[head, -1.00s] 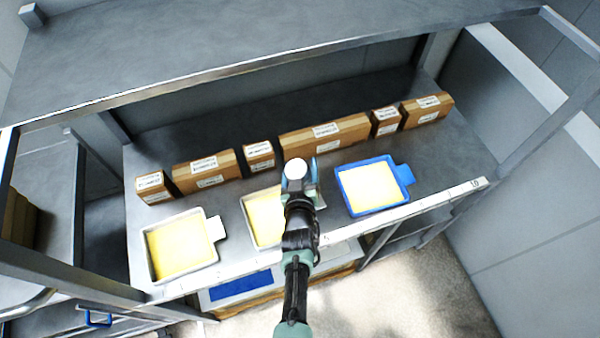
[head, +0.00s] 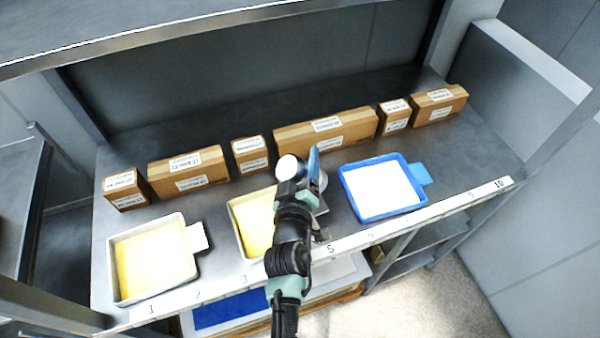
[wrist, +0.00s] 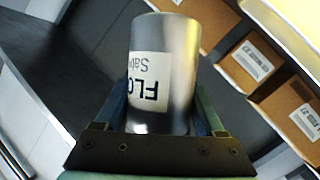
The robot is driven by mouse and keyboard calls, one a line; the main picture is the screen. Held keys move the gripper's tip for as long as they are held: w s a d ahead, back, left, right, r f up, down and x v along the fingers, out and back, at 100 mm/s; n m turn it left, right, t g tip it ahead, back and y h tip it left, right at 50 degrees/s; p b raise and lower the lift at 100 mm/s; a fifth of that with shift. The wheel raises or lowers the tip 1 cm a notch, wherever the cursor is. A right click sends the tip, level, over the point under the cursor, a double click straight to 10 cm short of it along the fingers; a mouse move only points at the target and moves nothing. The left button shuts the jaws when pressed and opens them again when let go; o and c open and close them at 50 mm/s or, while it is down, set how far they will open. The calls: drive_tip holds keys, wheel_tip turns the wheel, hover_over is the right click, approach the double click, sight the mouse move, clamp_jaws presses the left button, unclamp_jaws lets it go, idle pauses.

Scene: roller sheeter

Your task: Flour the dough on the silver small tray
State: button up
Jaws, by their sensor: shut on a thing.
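My gripper (head: 299,182) is shut on a silver metal shaker (wrist: 165,70), whose white label reads "FLO" upside down in the wrist view. In the head view the gripper is over the right part of the middle pale tray (head: 241,246), hiding part of it. Yellow dough (head: 257,222) shows in that tray. A pale silver-grey tray (head: 196,238) at the left holds yellow dough (head: 155,258). A blue tray (head: 423,174) at the right holds dough with a white top (head: 383,189). I cannot tell which pale tray is the small one.
Several cardboard boxes (head: 325,133) stand in a row behind the trays on the grey shelf (head: 330,222). A numbered white strip (head: 415,228) runs along the front edge. An upper shelf (head: 150,25) overhangs at the back left.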

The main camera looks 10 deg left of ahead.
drive_tip(key=f+n+b, duration=0.1)
drive_tip(key=b, duration=0.2)
drive_tip(key=n+t+b, duration=0.1)
drive_tip(key=b, duration=0.2)
drive_tip(key=shift+f+n, duration=0.3)
drive_tip(key=shift+f, duration=0.05)
drive_tip(key=n+b, duration=0.1)
drive_tip(key=b, duration=0.1)
drive_tip(key=n+t+b, duration=0.1)
drive_tip(key=b, duration=0.2)
drive_tip(key=f+n+t+b, duration=0.1)
drive_tip(key=b, duration=0.2)
drive_tip(key=shift+s+a, duration=0.25)
drive_tip(key=shift+a, duration=0.1)
drive_tip(key=shift+s+a+f+n+t+y+b, duration=0.1)
drive_tip(key=shift+a+n+t+y+b, duration=0.2)
drive_tip(key=shift+n+b, duration=0.9)
drive_tip(key=shift+s+a+f+n+t+y+b, duration=0.15)
drive_tip(key=shift+n+t+y+b, duration=0.25)
drive_tip(key=shift+n+b, duration=0.7)
drive_tip(key=shift+s+a+f+n+t+y+b, duration=0.15)
drive_tip(key=shift+n+y+b, duration=0.25)
drive_tip(key=shift+n+b, duration=0.8)
drive_tip(key=shift+r+m+b, duration=0.1)
drive_tip(key=shift+m+b, duration=0.2)
